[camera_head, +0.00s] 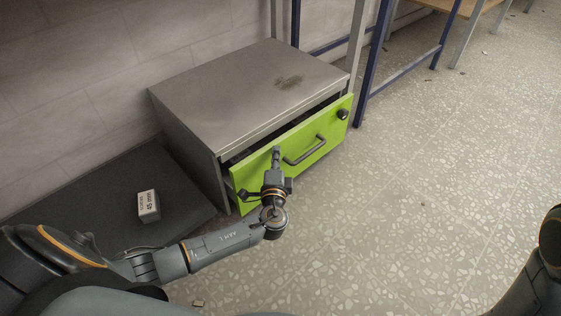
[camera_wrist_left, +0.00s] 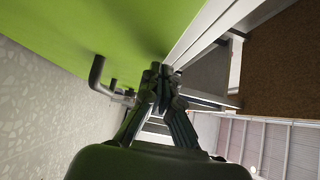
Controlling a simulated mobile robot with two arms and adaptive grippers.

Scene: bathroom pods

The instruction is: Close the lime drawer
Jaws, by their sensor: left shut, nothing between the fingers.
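The lime drawer (camera_head: 318,140) is the front of a grey metal cabinet (camera_head: 225,95) in the head view. It stands partly open, with a dark gap between its top edge and the cabinet. Its dark handle (camera_head: 305,151) is at the middle of the front. My left gripper (camera_head: 276,153) is shut and empty, at the drawer front just left of the handle. In the left wrist view the shut fingertips (camera_wrist_left: 160,72) are close to the lime panel (camera_wrist_left: 110,30), near its edge; I cannot tell whether they touch. My right gripper is not in view.
A small white box (camera_head: 148,205) lies on a dark mat (camera_head: 95,185) left of the cabinet. Blue and grey metal frame legs (camera_head: 375,60) stand behind and right of the cabinet. The speckled floor (camera_head: 430,160) in front and right is mostly clear.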

